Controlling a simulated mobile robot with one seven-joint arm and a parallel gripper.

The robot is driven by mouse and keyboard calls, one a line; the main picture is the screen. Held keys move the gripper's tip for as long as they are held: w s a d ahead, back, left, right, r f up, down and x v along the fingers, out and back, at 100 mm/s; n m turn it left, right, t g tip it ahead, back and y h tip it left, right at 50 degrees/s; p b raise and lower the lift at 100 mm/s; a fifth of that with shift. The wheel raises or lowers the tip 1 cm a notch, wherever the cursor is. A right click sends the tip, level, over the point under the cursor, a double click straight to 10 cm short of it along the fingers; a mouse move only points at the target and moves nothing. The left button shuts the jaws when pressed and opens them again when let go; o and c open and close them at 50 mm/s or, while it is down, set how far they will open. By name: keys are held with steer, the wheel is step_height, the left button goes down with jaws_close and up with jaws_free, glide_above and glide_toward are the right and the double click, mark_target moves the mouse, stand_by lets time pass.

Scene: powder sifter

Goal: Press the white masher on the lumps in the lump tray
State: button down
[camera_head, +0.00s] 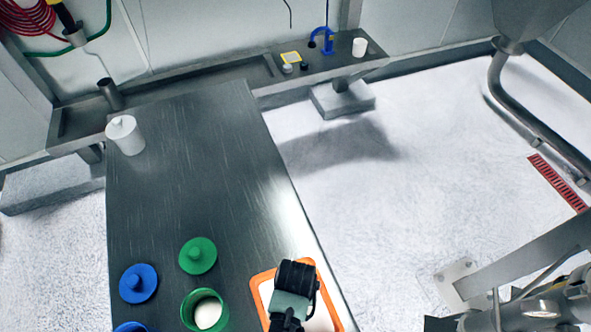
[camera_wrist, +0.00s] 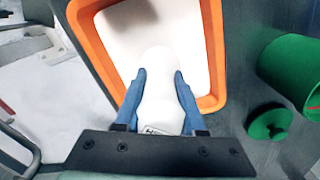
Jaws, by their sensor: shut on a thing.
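The white masher (camera_wrist: 161,100) shows in the wrist view between the two blue fingers of my gripper (camera_wrist: 160,75), which is shut on it. Its white end lies over the inside of the orange-rimmed lump tray (camera_wrist: 214,50). White on white hides its outline, so I cannot tell whether it touches the tray's contents. Separate lumps cannot be made out. In the head view the lump tray (camera_head: 262,284) sits near the table's right edge. My gripper (camera_head: 291,308) is over it there and hides much of it, and the masher is hidden.
A green container (camera_head: 189,307) with white contents stands left of the tray. A green lid (camera_head: 198,256) and a blue lid (camera_head: 138,284) lie nearby. A blue container (camera_head: 130,328) is cut off below. A white lidded canister (camera_head: 126,136) stands at the far left. The table's middle (camera_head: 200,190) is clear.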

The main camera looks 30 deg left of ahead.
steer(key=shift+f+b, duration=0.3)
steer(key=shift+f, duration=0.25)
steer(key=shift+r, duration=0.1)
stand_by(0.4)
step_height(320, 180, up, 8)
steer(key=p, duration=0.8)
steer(key=shift+f, duration=0.2)
